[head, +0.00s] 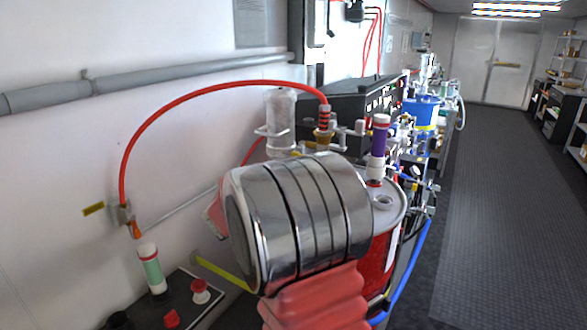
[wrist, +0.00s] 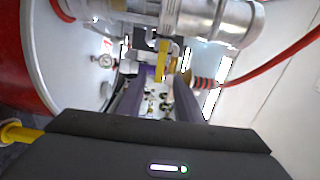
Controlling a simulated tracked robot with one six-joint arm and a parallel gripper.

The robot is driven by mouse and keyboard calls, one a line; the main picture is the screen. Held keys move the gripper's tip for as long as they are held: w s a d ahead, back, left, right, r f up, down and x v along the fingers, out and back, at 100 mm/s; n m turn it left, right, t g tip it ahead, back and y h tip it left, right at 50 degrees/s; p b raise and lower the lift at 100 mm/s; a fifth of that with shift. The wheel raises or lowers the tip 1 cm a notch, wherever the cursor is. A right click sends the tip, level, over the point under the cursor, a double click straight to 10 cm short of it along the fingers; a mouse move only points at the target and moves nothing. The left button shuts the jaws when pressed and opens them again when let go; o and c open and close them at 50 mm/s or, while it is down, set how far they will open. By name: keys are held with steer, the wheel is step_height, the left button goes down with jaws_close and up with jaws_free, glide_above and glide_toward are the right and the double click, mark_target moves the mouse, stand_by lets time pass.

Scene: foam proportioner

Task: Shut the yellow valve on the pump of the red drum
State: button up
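The red drum (head: 378,255) stands right of centre in the head view, partly hidden behind my silver arm link. Its red side (wrist: 12,60) and pale lid (wrist: 65,70) show at left in the wrist view. The pump (wrist: 225,20) is a silver cylinder across the top of the wrist view. A yellow lever (wrist: 162,60), apparently the valve handle, hangs from the pump fittings. My gripper (wrist: 160,84) is open, its dark fingers apart with the lever's end in line with the gap. Contact cannot be told. In the head view my gripper is hidden.
A red hose (head: 200,90) arches from the pump fittings to the wall. A bench with a blue container (head: 424,112) and many fittings runs behind. The dark floor aisle (head: 495,200) at right is clear.

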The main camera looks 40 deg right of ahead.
steer(key=v, duration=0.4)
steer(key=shift+s+a, duration=0.1)
steer(key=shift+a, duration=0.3)
